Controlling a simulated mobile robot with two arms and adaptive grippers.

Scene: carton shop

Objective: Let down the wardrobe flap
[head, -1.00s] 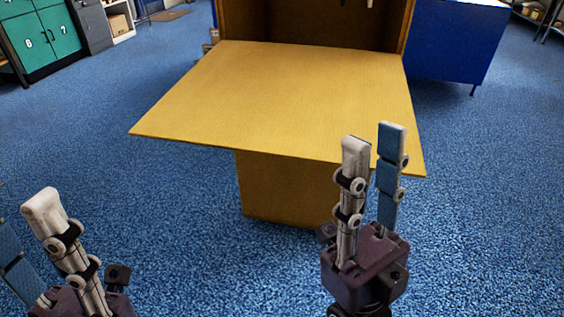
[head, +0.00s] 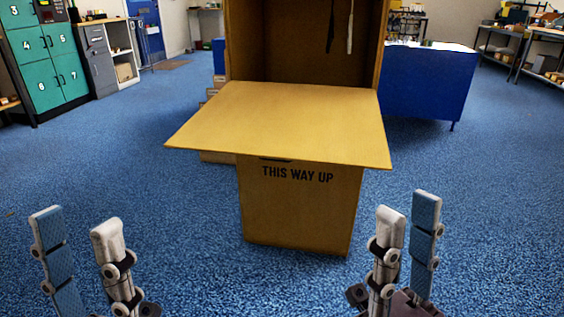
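The wardrobe carton (head: 300,215) stands upright on the floor in the middle of the head view, with "THIS WAY UP" printed on its front. Its flap (head: 285,120) is folded outward and sticks out toward me, about level, above the printed front. The opening above the flap shows the dark inside. My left gripper (head: 78,232) is at the lower left, open and empty, apart from the carton. My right gripper (head: 408,218) is at the lower right, open and empty, nearer to me than the flap and not touching it.
A blue table or bin (head: 428,85) stands behind the carton on the right. Teal lockers (head: 45,62) and a grey cabinet (head: 98,62) stand at the back left. Shelves (head: 505,50) stand at the far right.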

